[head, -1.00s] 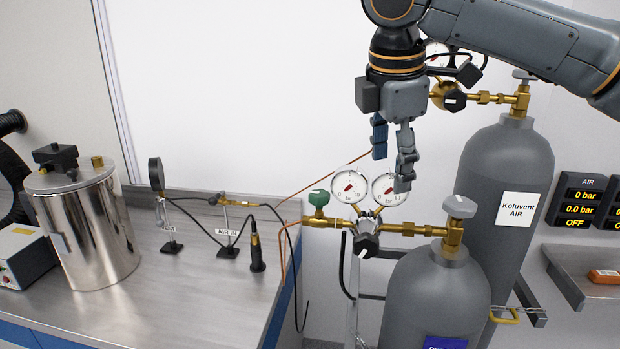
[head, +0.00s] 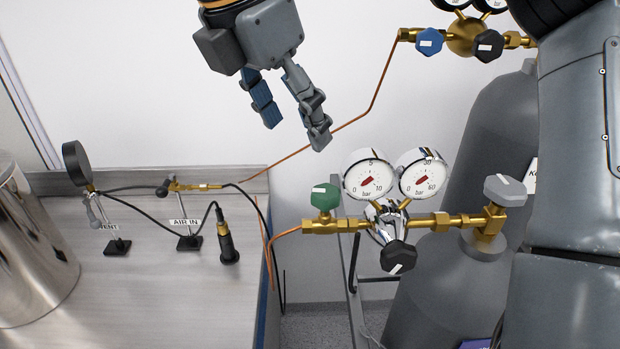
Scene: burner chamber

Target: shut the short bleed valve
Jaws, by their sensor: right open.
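The short grey cylinder (head: 437,290) stands at the lower right, partly hidden by my arm. Its brass regulator carries two round gauges, a green knob (head: 325,197) on the left outlet, a black knob (head: 398,257) below and a grey knob (head: 505,190) on the cylinder's top valve. No label tells which knob is the bleed valve; the green one sits on the outlet line. My right gripper (head: 295,128) is open and empty, fingers pointing down, above and left of the green knob and apart from it. My left gripper is out of view.
A taller cylinder (head: 480,135) stands behind, with its own regulator, blue knob (head: 430,41) and black knob (head: 489,45). A thin copper pipe (head: 372,103) runs behind the gripper. The steel bench (head: 150,290) at left holds a metal vessel (head: 30,255) and small fittings.

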